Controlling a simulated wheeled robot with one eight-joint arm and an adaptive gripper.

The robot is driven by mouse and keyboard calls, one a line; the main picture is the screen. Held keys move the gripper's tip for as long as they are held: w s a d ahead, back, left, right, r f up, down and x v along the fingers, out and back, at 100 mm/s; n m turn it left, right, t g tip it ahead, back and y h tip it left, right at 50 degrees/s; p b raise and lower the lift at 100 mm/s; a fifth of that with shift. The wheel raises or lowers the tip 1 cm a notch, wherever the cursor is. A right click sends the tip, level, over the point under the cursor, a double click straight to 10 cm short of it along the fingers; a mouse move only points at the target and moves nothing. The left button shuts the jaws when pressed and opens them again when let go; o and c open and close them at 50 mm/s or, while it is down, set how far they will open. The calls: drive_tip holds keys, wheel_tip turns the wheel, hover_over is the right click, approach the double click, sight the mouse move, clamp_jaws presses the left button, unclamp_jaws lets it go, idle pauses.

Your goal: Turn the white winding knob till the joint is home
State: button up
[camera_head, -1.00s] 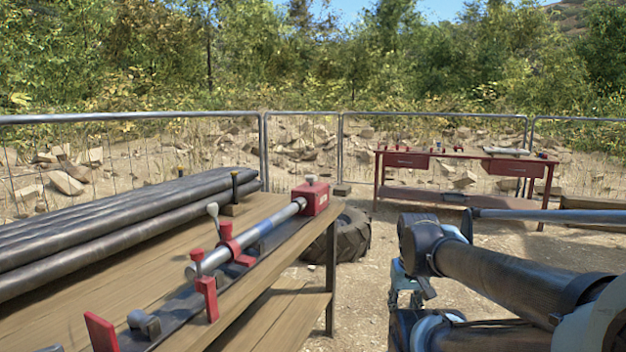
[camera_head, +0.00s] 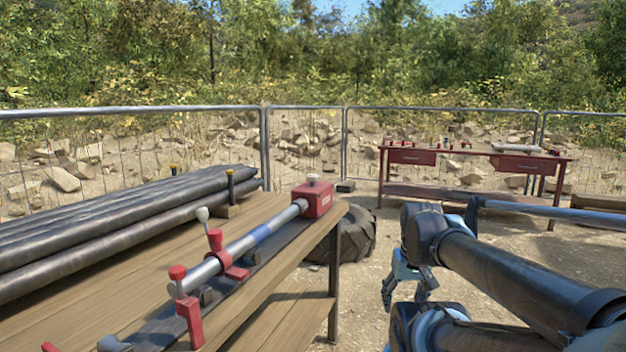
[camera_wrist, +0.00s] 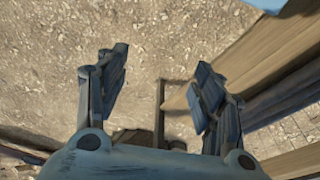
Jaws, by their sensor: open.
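A small white knob (camera_head: 312,178) sits on top of a red box (camera_head: 319,199) at the far end of a bench fixture. A silver rod (camera_head: 232,250) with a blue band runs from the box along the fixture, through red clamps (camera_head: 216,242). I cannot tell from here how the joint sits. My gripper (camera_head: 407,300) hangs to the right of the bench, apart from the knob and lower than it. In the wrist view my gripper (camera_wrist: 160,88) is open with nothing between its fingers, over bare ground. The knob is not visible in the wrist view.
The wooden bench (camera_head: 250,310) also carries dark pipes (camera_head: 120,225) on its left. A tyre (camera_head: 350,238) lies behind the bench. A red table (camera_head: 480,155) stands at the back right, before a wire fence (camera_head: 300,109). Open ground lies between bench and table.

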drive_tip(key=w+a+r+n+t+y, duration=0.1)
drive_tip(key=w+a+r+n+y, duration=0.25)
drive_tip(key=w+r, duration=0.55)
drive_tip(key=w+a+r+n+y, duration=0.3)
drive_tip(key=w+a+r, duration=0.2)
drive_tip(key=w, duration=0.8)
drive_tip(key=w+a+r+n+t+y, duration=0.1)
drive_tip(key=w+a+r+n+y, duration=0.25)
drive_tip(key=w+r, duration=0.6)
drive_tip(key=n+y, duration=0.2)
drive_tip(key=n, duration=0.1)
approach(313, 176)
drive_tip(key=shift+t, duration=0.4)
drive_tip(key=x, duration=1)
drive_tip(key=shift+w+a+f, duration=0.15)
drive_tip(key=shift+w+f, duration=0.15)
drive_tip(key=shift+w, duration=0.15)
drive_tip(key=c, duration=1)
